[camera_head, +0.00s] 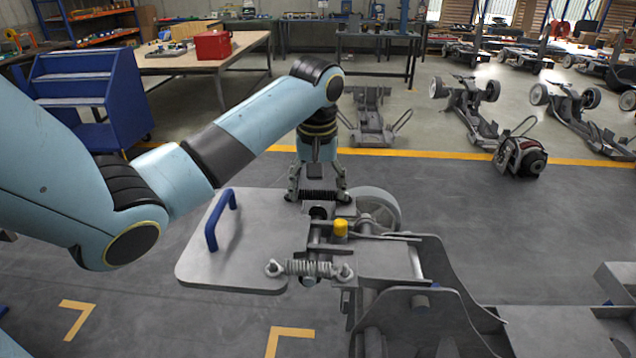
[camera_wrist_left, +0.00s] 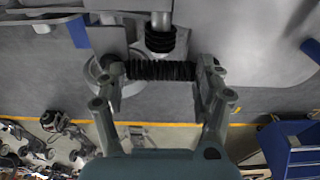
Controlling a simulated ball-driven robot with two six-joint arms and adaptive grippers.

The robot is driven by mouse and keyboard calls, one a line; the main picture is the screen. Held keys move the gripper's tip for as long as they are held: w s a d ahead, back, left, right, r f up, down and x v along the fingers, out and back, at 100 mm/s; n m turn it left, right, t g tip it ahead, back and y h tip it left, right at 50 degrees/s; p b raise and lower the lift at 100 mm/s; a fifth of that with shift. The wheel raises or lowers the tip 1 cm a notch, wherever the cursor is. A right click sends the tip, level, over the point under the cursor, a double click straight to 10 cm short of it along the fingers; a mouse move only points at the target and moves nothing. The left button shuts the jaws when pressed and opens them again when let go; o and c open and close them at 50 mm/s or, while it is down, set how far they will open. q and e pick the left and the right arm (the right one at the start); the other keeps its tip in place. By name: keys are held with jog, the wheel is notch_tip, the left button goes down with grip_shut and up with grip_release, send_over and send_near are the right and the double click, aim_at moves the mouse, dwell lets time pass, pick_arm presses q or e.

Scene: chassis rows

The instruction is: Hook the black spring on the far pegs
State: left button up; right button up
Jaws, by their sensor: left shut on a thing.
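My left gripper (camera_head: 318,193) is shut on the black spring (camera_head: 319,195), which lies level between its two fingers. The spring also shows in the left wrist view (camera_wrist_left: 160,70), with a finger at each end. It is over the far side of the grey chassis (camera_head: 390,258), beyond the yellow cap (camera_head: 340,228). The fingers cover the spring's ends, and I cannot make out the far pegs or whether the spring touches them. A grey spring (camera_head: 309,268) spans the near side of the chassis, an eye at each end. My right gripper is not in view.
A flat grey plate with a blue handle (camera_head: 221,220) lies left of the springs. A wheel (camera_head: 375,208) stands close to the right of my left gripper. A blue cart (camera_head: 85,95) and a table with a red box (camera_head: 213,45) are behind. Other chassis stand at the back right.

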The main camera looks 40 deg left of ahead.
pick_arm(q)
jog(key=shift+s+f, duration=0.1)
jog(key=shift+f, duration=0.15)
jog(key=o, duration=1.3)
jog(key=shift+c, duration=0.2)
jog(key=shift+w, duration=0.2)
jog(key=shift+r, duration=0.1)
jog(key=shift+r, duration=0.25)
jog(key=r, duration=0.6)
jog(key=shift+s+d+r, duration=0.35)
jog(key=shift+s, duration=0.05)
jog(key=shift+f, duration=0.1)
